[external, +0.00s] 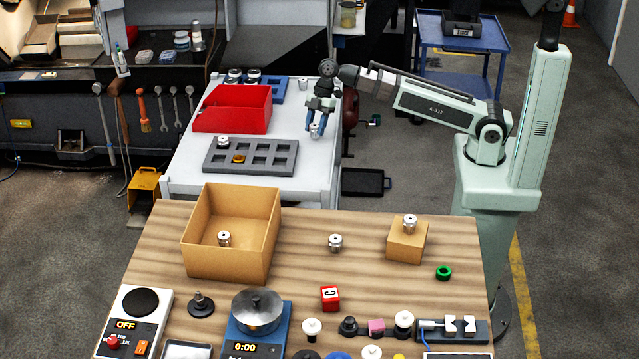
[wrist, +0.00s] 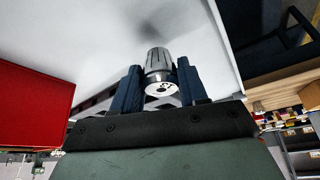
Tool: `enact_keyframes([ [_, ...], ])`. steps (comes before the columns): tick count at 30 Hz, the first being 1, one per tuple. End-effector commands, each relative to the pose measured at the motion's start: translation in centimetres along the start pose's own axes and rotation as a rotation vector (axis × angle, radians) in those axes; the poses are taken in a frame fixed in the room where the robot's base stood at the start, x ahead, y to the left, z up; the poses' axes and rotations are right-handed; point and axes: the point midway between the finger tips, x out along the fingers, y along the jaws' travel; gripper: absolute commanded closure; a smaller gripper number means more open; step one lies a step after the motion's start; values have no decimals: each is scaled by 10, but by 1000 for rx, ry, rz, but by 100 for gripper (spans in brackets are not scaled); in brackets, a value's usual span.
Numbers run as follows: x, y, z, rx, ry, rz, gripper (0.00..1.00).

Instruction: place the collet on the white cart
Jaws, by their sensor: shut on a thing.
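My gripper (external: 317,122) is over the right side of the white cart (external: 318,168), fingers pointing down. It is shut on a silver collet (external: 314,130). In the wrist view the collet (wrist: 158,62) sits between the two blue fingers, its tapered slotted end toward the white cart top and its round numbered face toward the camera. A dark shadow lies on the white surface by the collet's tip, so it is close to the top. I cannot tell whether it touches.
On the cart are a red bin (external: 233,112), a grey compartment tray (external: 250,158) holding a silver and a brass part, and a blue holder (external: 270,88) behind. The cart's right edge is near my gripper. Other collets stand on the wooden table (external: 310,270) and its boxes.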

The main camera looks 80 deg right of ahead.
Motion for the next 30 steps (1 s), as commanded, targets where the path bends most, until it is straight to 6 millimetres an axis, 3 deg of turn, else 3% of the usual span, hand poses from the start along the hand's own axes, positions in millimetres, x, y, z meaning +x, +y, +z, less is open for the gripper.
enact_keyframes([
  [5,15,0,7,0,0,0,93],
  [17,18,0,8,0,0,0,93],
  [18,18,0,8,0,0,0,54],
  [25,18,0,8,0,0,0,32],
  [30,18,0,8,0,0,0,32],
])
